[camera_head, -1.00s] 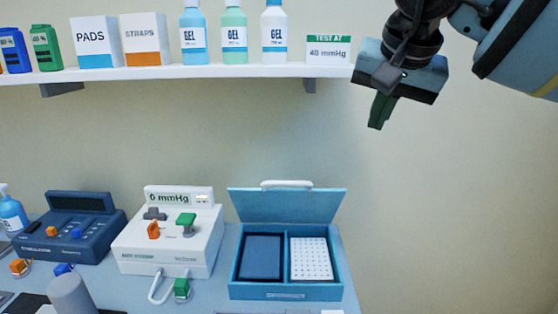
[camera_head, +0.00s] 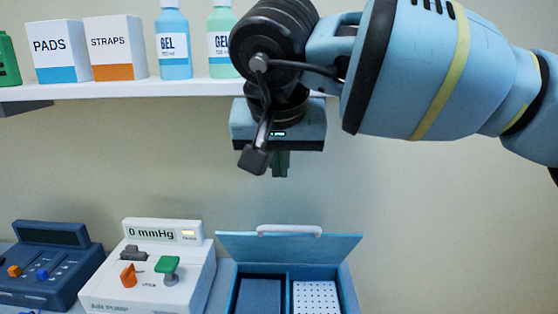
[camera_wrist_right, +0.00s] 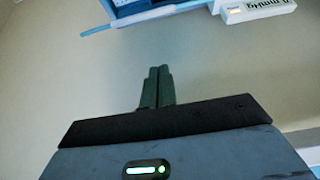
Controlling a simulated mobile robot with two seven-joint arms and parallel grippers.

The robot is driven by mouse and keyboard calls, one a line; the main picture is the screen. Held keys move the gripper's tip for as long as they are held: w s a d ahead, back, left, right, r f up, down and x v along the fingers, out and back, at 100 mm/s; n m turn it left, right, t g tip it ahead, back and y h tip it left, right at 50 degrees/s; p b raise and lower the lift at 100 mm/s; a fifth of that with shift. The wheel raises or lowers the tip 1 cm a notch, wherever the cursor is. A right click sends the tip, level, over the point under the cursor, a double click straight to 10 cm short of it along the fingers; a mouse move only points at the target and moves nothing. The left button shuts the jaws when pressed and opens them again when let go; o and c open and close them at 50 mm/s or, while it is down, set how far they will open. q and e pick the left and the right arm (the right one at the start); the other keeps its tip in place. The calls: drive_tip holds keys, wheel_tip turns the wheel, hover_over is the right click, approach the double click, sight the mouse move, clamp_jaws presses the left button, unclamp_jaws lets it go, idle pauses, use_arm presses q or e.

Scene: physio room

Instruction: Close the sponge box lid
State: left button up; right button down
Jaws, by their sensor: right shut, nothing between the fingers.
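The light blue sponge box (camera_head: 352,292) stands on the table, cut off by the bottom edge of the head view. Its lid (camera_head: 330,246) is open and stands up at the back, with a white handle (camera_head: 289,230) on its top edge. Inside are a dark blue pad (camera_head: 258,296) and a white dotted pad (camera_head: 317,298), side by side. My right gripper (camera_head: 281,172) is shut and empty, above the lid in the picture and apart from it. Its closed fingers (camera_wrist_right: 157,88) show in the right wrist view, with part of the box (camera_wrist_right: 150,14) beyond them. My left gripper is not in view.
A white air pump (camera_head: 150,285) reading 0 mmHg stands left of the box, and a dark blue device (camera_head: 48,270) further left. A shelf (camera_head: 110,89) with cartons and gel bottles runs above. The wall right of the box is bare.

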drive_tip(key=x, duration=0.6)
drive_tip(key=shift+w+f, duration=0.15)
drive_tip(key=shift+f, duration=0.2)
drive_tip(key=s+f, duration=0.2)
drive_tip(key=shift+s, duration=0.3)
drive_tip(key=shift+s+f, duration=0.1)
drive_tip(key=shift+f, duration=0.2)
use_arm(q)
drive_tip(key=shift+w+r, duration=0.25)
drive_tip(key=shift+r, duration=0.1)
use_arm(e)
drive_tip(key=shift+s, duration=0.1)
